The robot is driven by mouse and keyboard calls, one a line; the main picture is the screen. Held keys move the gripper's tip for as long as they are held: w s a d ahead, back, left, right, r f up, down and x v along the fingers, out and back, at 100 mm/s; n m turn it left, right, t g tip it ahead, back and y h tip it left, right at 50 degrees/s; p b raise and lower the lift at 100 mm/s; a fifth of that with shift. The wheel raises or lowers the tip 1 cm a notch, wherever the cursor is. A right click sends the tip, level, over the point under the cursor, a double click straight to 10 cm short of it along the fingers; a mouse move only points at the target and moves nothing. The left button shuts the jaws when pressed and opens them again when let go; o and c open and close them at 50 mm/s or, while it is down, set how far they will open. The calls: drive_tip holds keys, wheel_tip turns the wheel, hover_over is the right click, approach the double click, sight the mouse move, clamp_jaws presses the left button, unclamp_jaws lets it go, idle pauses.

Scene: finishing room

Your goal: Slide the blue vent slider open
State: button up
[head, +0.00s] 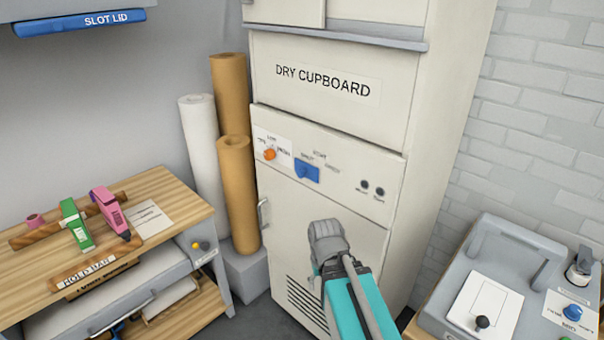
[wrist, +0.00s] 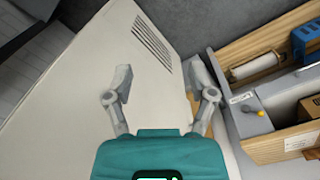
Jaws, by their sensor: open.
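The blue vent slider (head: 307,171) sits on the control panel of the cream dry cupboard, under small lettering, right of an orange knob. It is at the left end of its labelled strip; the small words are hard to read. My gripper (head: 327,240) is in front of the cupboard's lower door, below and a little right of the slider, apart from it. In the wrist view my gripper (wrist: 160,82) has its two fingers spread, with nothing between them. The slider does not show in the wrist view.
A door handle (head: 263,213) is at the left. Paper rolls (head: 234,185) stand left of the cupboard. A wooden bench (head: 160,190) is left, a grey machine (head: 455,290) right.

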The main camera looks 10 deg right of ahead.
drive_tip(key=n+t+h+b, duration=0.1)
drive_tip(key=n+t+h, duration=1.2)
drive_tip(key=n, duration=1.2)
approach(299, 174)
drive_tip(key=a+g+h, duration=0.2)
drive_tip(key=a, duration=0.2)
drive_tip(key=shift+s+d+r, duration=0.15)
drive_tip(key=shift+s+r, duration=0.05)
drive_tip(key=shift+w+d, duration=0.1)
drive_tip(key=shift+d, duration=0.05)
drive_tip(key=shift+f+x, duration=0.2)
drive_tip(key=shift+x, duration=3.15)
drive_tip(key=shift+f+x, duration=0.15)
drive_tip(key=shift+x, duration=3.2)
drive_tip(key=shift+d, duration=0.1)
